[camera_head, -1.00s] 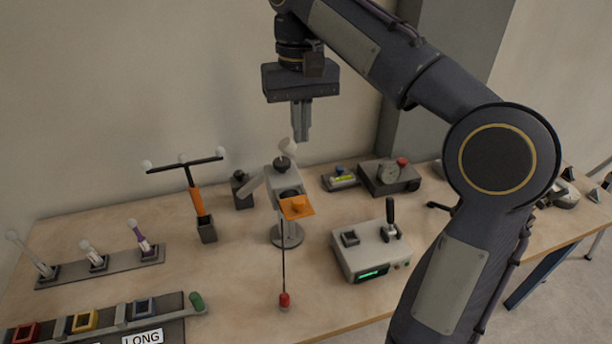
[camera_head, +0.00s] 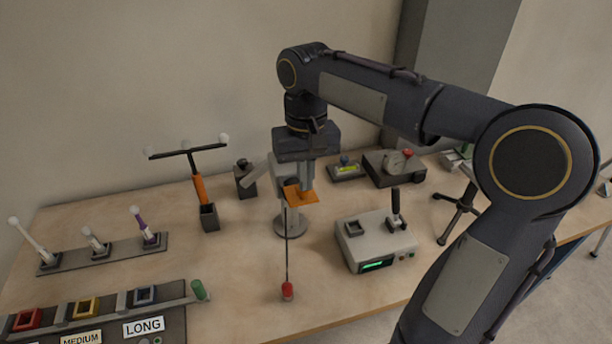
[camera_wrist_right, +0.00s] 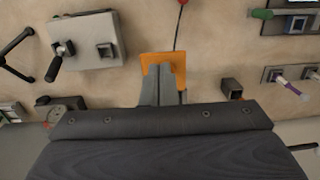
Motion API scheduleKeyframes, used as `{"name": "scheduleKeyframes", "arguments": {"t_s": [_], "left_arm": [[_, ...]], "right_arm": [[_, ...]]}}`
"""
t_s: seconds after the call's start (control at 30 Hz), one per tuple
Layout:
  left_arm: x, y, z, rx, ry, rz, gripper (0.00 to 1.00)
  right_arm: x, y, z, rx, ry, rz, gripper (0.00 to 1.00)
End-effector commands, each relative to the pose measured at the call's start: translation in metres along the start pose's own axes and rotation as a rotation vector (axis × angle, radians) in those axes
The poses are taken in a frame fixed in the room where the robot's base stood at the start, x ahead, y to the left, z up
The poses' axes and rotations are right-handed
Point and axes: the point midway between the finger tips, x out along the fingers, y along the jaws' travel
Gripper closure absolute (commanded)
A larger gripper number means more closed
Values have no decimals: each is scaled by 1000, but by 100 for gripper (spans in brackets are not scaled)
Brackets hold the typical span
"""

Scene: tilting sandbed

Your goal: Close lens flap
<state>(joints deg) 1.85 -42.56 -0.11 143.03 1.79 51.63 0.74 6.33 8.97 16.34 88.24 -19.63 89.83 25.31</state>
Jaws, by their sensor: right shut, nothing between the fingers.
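A stand with a round grey base (camera_head: 290,226) carries a grey head, mostly hidden behind my right gripper in the head view. An orange square plate (camera_head: 301,197), which looks like the lens flap, sticks out at its front, with a thin dark rod below it. My right gripper (camera_head: 307,184) is shut and points down right at the plate's back edge. In the right wrist view, the shut fingers (camera_wrist_right: 161,69) overlap the orange plate (camera_wrist_right: 178,62). I cannot tell whether they touch it. My left gripper is not in view.
A grey box with a lever (camera_head: 376,239) stands right of the stand, and a gauge box (camera_head: 392,168) is behind it. A T-shaped pole (camera_head: 200,188) and small dark block (camera_head: 244,178) stand left. A red bob (camera_head: 287,291) is in front.

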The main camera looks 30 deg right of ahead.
Motion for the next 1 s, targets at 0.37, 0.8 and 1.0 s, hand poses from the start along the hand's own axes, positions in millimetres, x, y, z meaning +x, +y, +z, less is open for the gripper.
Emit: {"name": "scheduleKeyframes", "arguments": {"t_s": [0.37, 0.8, 1.0], "left_arm": [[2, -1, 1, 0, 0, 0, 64], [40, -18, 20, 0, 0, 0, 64], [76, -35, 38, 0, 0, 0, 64]], "right_arm": [[1, 0, 0, 0, 8, 0, 100], [20, 1, 8, -6, 187, 1, 100], [38, 1, 15, -10, 368, 0, 100]]}}
